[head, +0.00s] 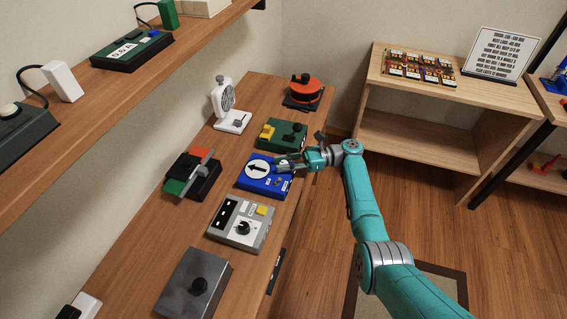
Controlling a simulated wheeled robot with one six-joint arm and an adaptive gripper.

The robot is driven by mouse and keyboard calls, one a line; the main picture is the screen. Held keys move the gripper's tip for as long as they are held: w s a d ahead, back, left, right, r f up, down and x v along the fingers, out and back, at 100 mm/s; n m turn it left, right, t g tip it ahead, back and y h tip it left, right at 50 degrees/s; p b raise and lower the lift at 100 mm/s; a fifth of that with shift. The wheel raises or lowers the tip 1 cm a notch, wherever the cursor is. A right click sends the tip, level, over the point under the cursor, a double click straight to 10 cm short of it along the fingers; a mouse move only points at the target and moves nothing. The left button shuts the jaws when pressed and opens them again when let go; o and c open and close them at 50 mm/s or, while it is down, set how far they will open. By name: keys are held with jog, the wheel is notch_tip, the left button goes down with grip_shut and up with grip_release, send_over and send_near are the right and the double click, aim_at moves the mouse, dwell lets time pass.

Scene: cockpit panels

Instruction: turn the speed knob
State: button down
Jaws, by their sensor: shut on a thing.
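A blue box (265,186) with a white disc (257,168) bearing a black arrow sits on the wooden bench. My gripper (281,167) reaches in from the right, low over the right part of this box. Its fingers are shut on a small knob there, which they mostly hide. I cannot read a label that marks the knob as the speed knob. Nearer, a grey panel (226,235) carries a dial with a black knob (243,228), a yellow button and dark switches. My gripper is apart from that panel.
A green box (285,138) with a yellow button and a black knob stands just behind. A red-and-green block device (193,176) stands left, a white dial stand (229,105) and an orange reel (305,90) farther back. A dark box (193,287) is nearest. A shelf (130,85) overhangs the left.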

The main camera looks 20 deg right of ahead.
jog(key=shift+n+g, duration=0.5)
jog(key=shift+g, duration=0.2)
jog(key=c, duration=1.2)
grip_release()
jog(key=shift+s+d+f, duration=0.1)
jog(key=shift+s+d, duration=0.05)
jog(key=shift+d, duration=3.55)
